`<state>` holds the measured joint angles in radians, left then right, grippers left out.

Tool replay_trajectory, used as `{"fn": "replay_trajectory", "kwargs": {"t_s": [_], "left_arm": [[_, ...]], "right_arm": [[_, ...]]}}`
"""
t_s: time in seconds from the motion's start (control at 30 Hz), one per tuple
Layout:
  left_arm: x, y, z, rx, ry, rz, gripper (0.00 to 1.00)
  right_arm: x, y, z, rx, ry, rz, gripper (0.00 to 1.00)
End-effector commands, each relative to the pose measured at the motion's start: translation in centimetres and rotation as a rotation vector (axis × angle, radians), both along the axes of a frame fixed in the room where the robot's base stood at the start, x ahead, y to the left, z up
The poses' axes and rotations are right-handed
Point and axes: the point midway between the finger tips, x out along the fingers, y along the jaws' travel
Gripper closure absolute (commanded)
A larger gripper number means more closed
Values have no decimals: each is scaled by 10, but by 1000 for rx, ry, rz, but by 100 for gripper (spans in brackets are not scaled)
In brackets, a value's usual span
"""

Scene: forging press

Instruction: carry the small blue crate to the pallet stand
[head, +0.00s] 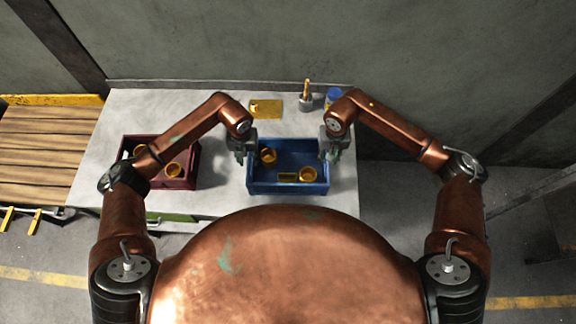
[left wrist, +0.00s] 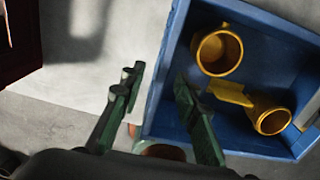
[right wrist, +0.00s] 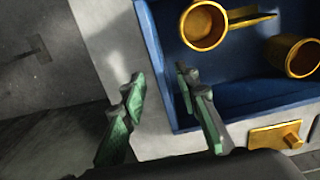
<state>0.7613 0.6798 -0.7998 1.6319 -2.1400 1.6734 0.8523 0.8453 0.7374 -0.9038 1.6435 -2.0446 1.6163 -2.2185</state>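The small blue crate (head: 288,188) stands on the grey table with several brass-coloured parts inside. My left gripper (head: 243,160) is at the crate's left side. In the left wrist view its green fingers (left wrist: 158,95) are spread, one outside the crate wall and one over its inner side. My right gripper (head: 333,155) is at the crate's right side. In the right wrist view its fingers (right wrist: 160,95) are apart, one outside the crate, the other by the wall. Contact with the wall cannot be told. A slatted wooden pallet (head: 45,150) lies at the far left.
A dark red crate (head: 190,180) with brass parts stands left on the table (head: 225,195). Behind the blue crate are a yellow plate (head: 265,107), a small brush-like tool (head: 306,95) and a blue-topped container (head: 334,95). The grey wall rises behind the table.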

Motion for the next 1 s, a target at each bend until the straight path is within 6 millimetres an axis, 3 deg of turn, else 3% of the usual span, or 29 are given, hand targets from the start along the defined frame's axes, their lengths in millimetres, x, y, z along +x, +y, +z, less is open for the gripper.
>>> {"fn": "replay_trajectory", "kwargs": {"t_s": [0.47,1.0], "left_arm": [[0,0,-7,-1,2,0,71],[-1,-1,-75,-2,3,1,71]], "right_arm": [[0,0,-7,0,2,-1,71],[0,0,-75,0,2,-1,71]]}}
